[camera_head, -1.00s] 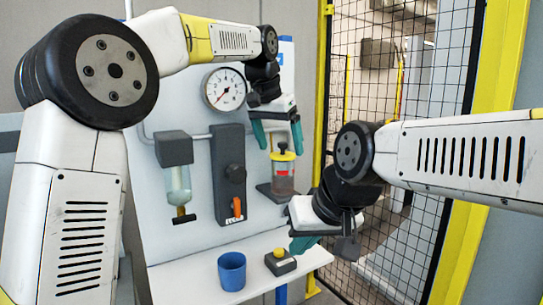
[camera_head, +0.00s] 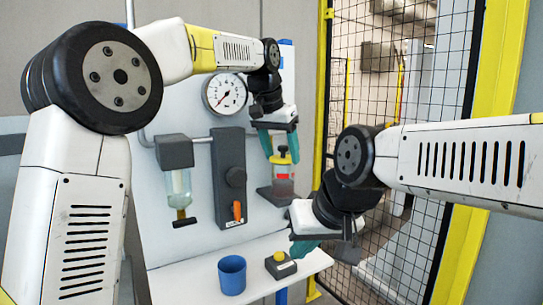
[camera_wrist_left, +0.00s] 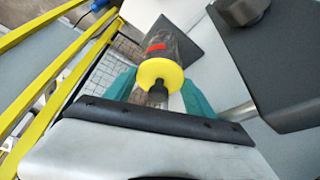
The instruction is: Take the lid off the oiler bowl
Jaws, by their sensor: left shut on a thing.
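The oiler bowl (camera_head: 283,184) is a clear cup with a red band, on a dark bracket on the right of the panel. Its yellow lid (camera_head: 282,159) with a black knob sits at its top. In the left wrist view, the lid (camera_wrist_left: 161,74) shows between the two teal fingers, with the red band (camera_wrist_left: 156,47) beyond it. My left gripper (camera_head: 280,153) is above the bowl, shut on the lid, one finger on each side. My right gripper (camera_head: 305,248) is lower, above the shelf's right end; only one teal finger shows clearly, so its opening cannot be told.
A pressure gauge (camera_head: 225,94), a filter bowl (camera_head: 178,187) and a dark valve block with an orange lever (camera_head: 237,211) are on the panel. A blue cup (camera_head: 232,274) and a yellow button box (camera_head: 280,264) stand on the shelf. A mesh fence (camera_head: 400,120) is at right.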

